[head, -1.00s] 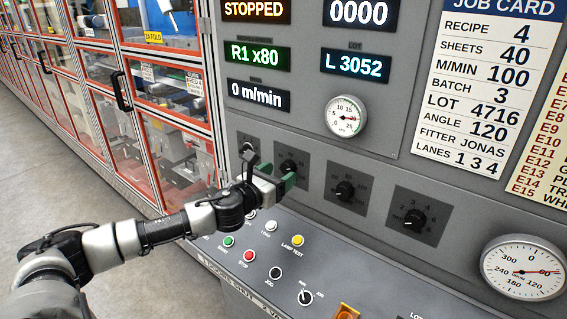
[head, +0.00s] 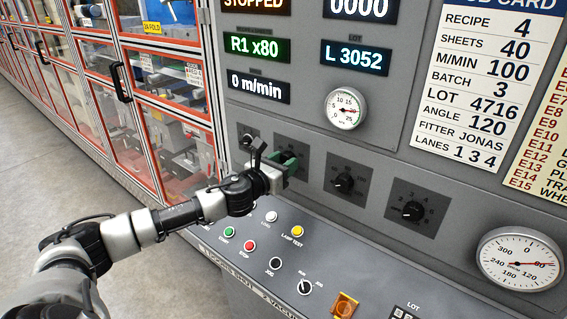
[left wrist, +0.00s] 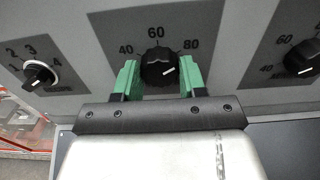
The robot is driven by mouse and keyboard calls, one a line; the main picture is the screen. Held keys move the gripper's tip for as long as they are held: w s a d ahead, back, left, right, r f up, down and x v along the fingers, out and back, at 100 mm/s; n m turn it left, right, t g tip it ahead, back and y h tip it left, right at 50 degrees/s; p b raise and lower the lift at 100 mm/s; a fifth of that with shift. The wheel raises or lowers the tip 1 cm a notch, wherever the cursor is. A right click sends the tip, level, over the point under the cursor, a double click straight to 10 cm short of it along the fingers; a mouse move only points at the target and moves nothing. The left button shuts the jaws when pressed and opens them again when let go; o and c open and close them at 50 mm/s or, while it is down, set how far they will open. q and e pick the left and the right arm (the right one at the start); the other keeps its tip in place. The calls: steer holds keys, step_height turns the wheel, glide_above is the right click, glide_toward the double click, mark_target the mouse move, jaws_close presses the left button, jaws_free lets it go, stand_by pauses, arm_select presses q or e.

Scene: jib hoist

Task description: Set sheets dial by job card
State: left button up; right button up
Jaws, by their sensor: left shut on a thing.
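The job card (head: 487,86) at the upper right reads SHEETS 40. The green display (head: 257,47) reads R1 x80. My left gripper (head: 285,166) is at the second dial from the left on the grey panel. In the left wrist view, the black sheets dial (left wrist: 156,64) sits between the green fingers of my left gripper (left wrist: 160,78), which is shut on it. Its scale shows 40, 60 and 80, and its white mark points up right, toward 80. In the head view the gripper hides most of this dial. My right gripper is not in view.
A smaller 1-to-4 dial (left wrist: 38,74) is left of the gripper. Two more dials (head: 344,183) (head: 411,211) are to its right. Below is a sloped console with buttons such as the yellow lamp test (head: 298,230). A glazed, red-framed cabinet (head: 140,110) stands at left.

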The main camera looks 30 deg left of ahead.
arm_select(q)
steer(key=n+p, duration=0.3)
steer(key=n, duration=2)
steer(key=shift+n, duration=0.3)
stand_by(0.4)
steer(key=o, duration=0.9)
steer(key=shift+o, duration=0.2)
